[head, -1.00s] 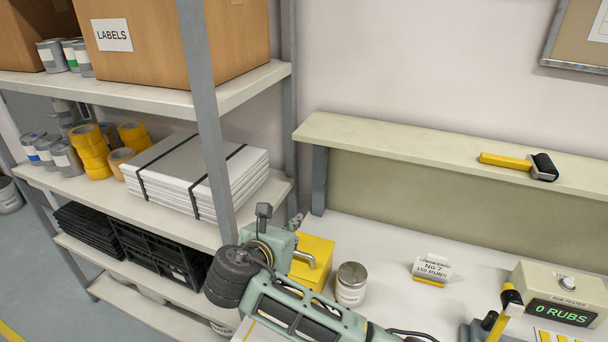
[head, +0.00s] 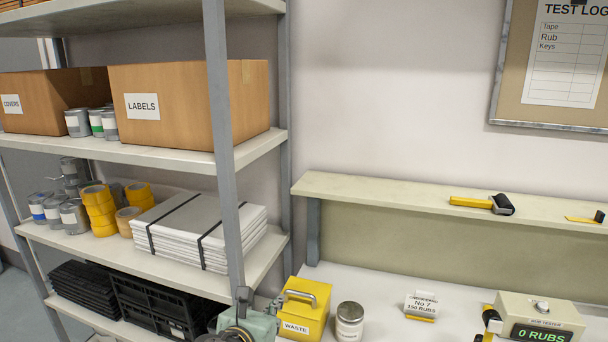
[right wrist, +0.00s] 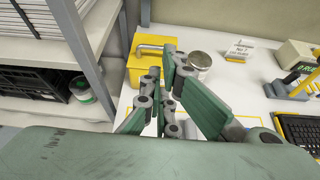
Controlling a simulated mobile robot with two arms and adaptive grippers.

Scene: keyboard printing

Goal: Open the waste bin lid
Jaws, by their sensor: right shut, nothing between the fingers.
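The yellow waste bin (head: 318,319) stands at the left end of the white bench, with a WASTE label on its front. Its lid is down and carries a curved metal handle (head: 302,295). My right gripper (head: 257,300) is just left of the bin at the picture's bottom edge, partly cut off. In the right wrist view the gripper (right wrist: 163,62) is shut and empty, and its fingers overlap the view of the bin (right wrist: 136,70) just below the handle (right wrist: 152,48). I cannot tell whether they touch it. My left gripper is not in view.
A grey shelf post (head: 222,150) rises close to the left of my right gripper. A metal tin (head: 349,322) stands right of the bin. A small sign (head: 420,304) and the rub tester (head: 540,318) are further right. A ledge (head: 400,197) runs above the bench.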

